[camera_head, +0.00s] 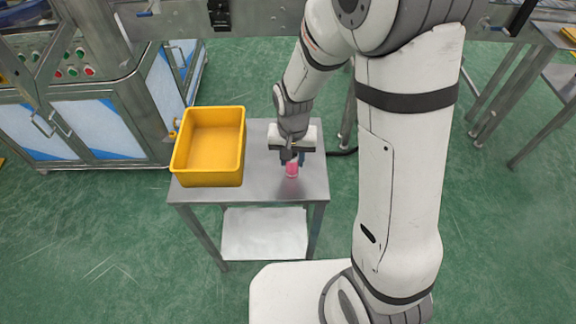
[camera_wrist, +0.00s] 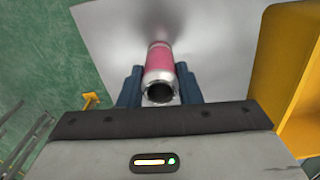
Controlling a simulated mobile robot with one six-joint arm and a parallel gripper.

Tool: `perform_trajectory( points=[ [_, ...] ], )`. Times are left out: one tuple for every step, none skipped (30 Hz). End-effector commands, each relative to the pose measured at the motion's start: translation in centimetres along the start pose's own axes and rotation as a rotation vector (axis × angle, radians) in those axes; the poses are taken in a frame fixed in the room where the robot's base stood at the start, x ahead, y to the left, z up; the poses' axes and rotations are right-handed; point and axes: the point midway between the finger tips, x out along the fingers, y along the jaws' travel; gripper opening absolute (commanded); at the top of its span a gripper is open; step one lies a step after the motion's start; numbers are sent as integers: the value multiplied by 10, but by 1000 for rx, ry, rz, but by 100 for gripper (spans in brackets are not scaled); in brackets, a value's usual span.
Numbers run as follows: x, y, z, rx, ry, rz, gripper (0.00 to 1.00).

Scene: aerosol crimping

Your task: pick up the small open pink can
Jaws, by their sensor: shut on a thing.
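The small open pink can (camera_head: 292,169) is at the front right of the metal table, below my gripper (camera_head: 291,158) in the head view. In the wrist view, the pink can (camera_wrist: 159,68) shows its open silver mouth facing the camera. My gripper (camera_wrist: 158,90) has a blue finger on each side of the can and is shut on it. Whether the can's base touches the table is hard to tell.
An empty yellow bin (camera_head: 240,150) stands on the left of the metal table (camera_head: 258,188); its wall also shows at the right of the wrist view (camera_wrist: 285,70). A machine with blue-and-white panels (camera_head: 110,125) stands at the left. The table's front is clear.

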Motion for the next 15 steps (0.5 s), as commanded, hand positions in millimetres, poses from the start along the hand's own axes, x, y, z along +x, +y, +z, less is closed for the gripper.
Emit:
perform_trajectory(
  points=[
    [0, 0, 0, 0, 0, 0, 13],
    [0, 0, 0, 0, 0, 0, 10],
    [0, 0, 0, 0, 0, 0, 9],
    [0, 0, 0, 0, 0, 0, 9],
    [0, 0, 0, 1, 0, 0, 9],
    [0, 0, 0, 1, 0, 0, 9],
    [0, 0, 0, 1, 0, 0, 9],
    [0, 0, 0, 1, 0, 0, 9],
    [-1, 0, 0, 1, 1, 0, 9],
    [-3, 0, 0, 1, 1, 0, 9],
    [-5, 0, 0, 1, 1, -1, 9],
    [-9, 0, -1, 1, 2, -1, 9],
    [-13, 0, -1, 1, 4, -2, 9],
    [-18, 0, -1, 1, 4, -2, 9],
    [-26, 0, -1, 1, 5, -2, 9]
  ],
)
